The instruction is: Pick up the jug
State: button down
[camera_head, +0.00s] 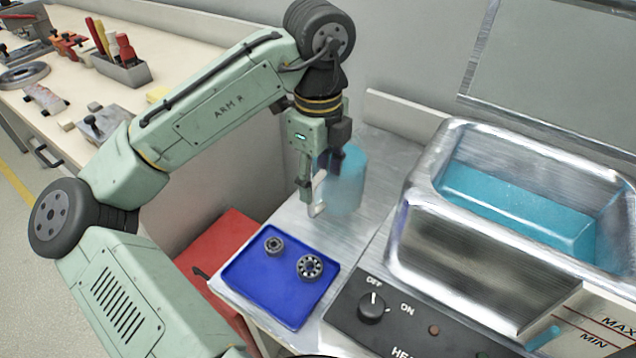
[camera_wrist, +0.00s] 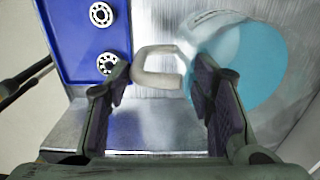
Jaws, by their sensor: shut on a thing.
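The jug (camera_head: 344,185) is translucent, with blue liquid inside and a pale handle (camera_wrist: 157,78). In the head view it is upright on the metal worktop behind the blue tray, partly covered by my gripper (camera_head: 318,190). I cannot tell whether its base touches the worktop. In the wrist view the jug's round, blue-filled body (camera_wrist: 245,65) is at the upper right, partly behind the right finger. The exact contact on the handle is hard to see.
A blue tray (camera_head: 250,292) with two bearings (camera_head: 310,267) lies in front of the jug. A metal tank (camera_head: 420,235) of blue liquid stands close to its right. A low wall edge (camera_head: 400,112) is behind. A control panel (camera_head: 400,310) is at the front.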

jog(key=shift+r, duration=3.5)
